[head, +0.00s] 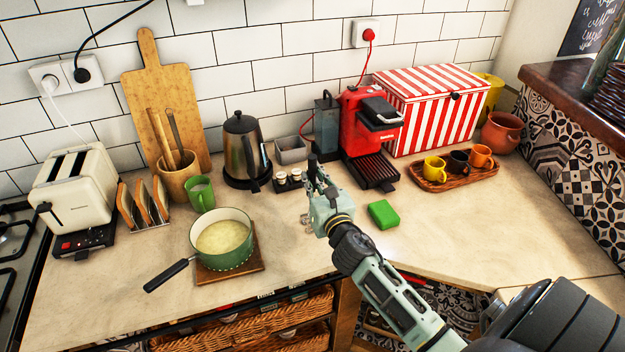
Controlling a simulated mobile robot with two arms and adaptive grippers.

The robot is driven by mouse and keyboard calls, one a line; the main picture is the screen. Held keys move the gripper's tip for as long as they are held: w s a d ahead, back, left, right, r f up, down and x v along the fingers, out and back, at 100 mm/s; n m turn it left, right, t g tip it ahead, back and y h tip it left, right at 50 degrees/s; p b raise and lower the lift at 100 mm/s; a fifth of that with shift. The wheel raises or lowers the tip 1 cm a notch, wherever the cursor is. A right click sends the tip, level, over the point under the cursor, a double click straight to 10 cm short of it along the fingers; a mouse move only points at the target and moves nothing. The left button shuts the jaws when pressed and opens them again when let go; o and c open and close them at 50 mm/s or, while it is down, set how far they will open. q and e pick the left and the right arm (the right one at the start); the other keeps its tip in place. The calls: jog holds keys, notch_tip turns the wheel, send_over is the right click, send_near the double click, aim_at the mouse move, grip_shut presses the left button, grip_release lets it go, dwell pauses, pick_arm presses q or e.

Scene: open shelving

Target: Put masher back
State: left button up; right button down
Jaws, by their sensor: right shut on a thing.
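My right gripper (318,185) reaches in from the lower right and is over the middle of the counter, right of the green pot. It is shut on a slim thing that looks like the masher, mostly hidden by the gripper; a small metallic part (306,220) shows beside the gripper's left side. The wooden utensil holder (178,183), with wooden utensils standing in it, is at the left in front of the cutting board. The green pot (224,255) with pale yellow contents stands on a wooden trivet (240,275). My left gripper is out of view.
A kettle (243,145), small jars (287,181) and a red coffee machine (366,125) stand along the back. A green mug (201,194) and toast rack (147,205) are near the holder. A green sponge (383,214) lies right of my gripper.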

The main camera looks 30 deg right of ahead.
jog(key=c, duration=2.2)
grip_release()
jog(key=shift+f, duration=0.15)
jog(key=o, duration=0.5)
jog(key=shift+r, duration=0.3)
jog(key=shift+b+v, duration=1.1)
jog(key=shift+v, duration=4.95)
jog(key=shift+d+f, duration=0.1)
jog(key=shift+f, duration=0.1)
